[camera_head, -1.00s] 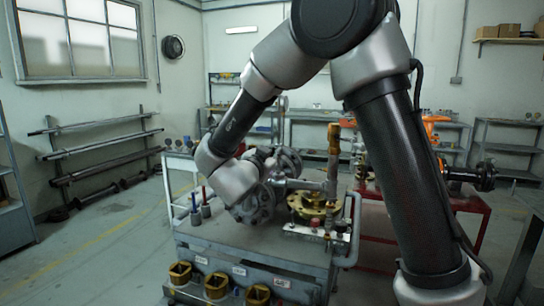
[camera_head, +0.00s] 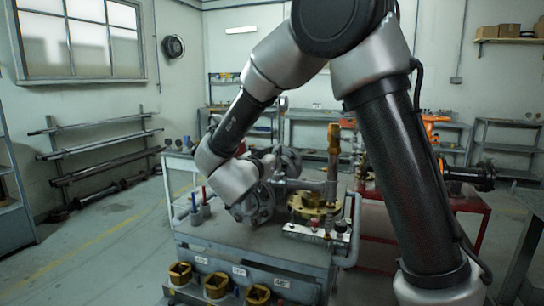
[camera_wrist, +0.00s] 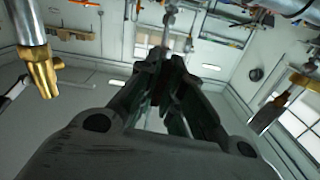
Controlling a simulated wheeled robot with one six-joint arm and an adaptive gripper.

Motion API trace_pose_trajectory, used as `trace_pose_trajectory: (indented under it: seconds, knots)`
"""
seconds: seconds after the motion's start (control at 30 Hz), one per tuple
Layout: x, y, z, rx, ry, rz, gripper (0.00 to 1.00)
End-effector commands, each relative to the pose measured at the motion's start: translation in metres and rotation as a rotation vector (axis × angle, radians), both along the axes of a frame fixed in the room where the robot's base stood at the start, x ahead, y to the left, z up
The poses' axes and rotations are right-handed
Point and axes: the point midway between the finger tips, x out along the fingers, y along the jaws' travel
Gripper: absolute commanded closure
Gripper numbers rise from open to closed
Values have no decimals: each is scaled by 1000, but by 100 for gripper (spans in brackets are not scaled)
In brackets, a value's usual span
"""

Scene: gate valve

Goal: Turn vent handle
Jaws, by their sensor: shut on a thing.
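My gripper (camera_wrist: 167,70) shows in the wrist view with its dark fingers closed in together. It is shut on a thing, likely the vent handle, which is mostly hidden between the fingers. A brass fitting (camera_wrist: 42,76) on a steel pipe hangs into the left of the wrist view, apart from the fingers. In the head view a brass-topped upright pipe (camera_head: 333,155) stands on the valve assembly, to the right of my wrist. My fingers cannot be made out clearly there. A grey flanged valve body (camera_head: 255,207) is partly behind my wrist.
The assembly stands on a grey cart (camera_head: 235,238) with brass square pieces (camera_head: 216,285) along its front. Marker-like tools (camera_head: 198,205) stand at its left. A red bench (camera_head: 465,205) is at the right.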

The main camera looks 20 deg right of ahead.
Motion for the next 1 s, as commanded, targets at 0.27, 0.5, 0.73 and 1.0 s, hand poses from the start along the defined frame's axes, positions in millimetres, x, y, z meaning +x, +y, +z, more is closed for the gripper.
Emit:
trace_pose_trajectory:
  seconds: [0.27, 0.5, 0.73, 1.0]
  knots:
    - [-1, 0, -2, 1, 3, 0, 69]
    - [-1, 0, -1, 1, 2, 0, 69]
    - [-21, 17, 0, 1, 0, 4, 69]
    - [-70, 52, -1, 1, 1, 5, 69]
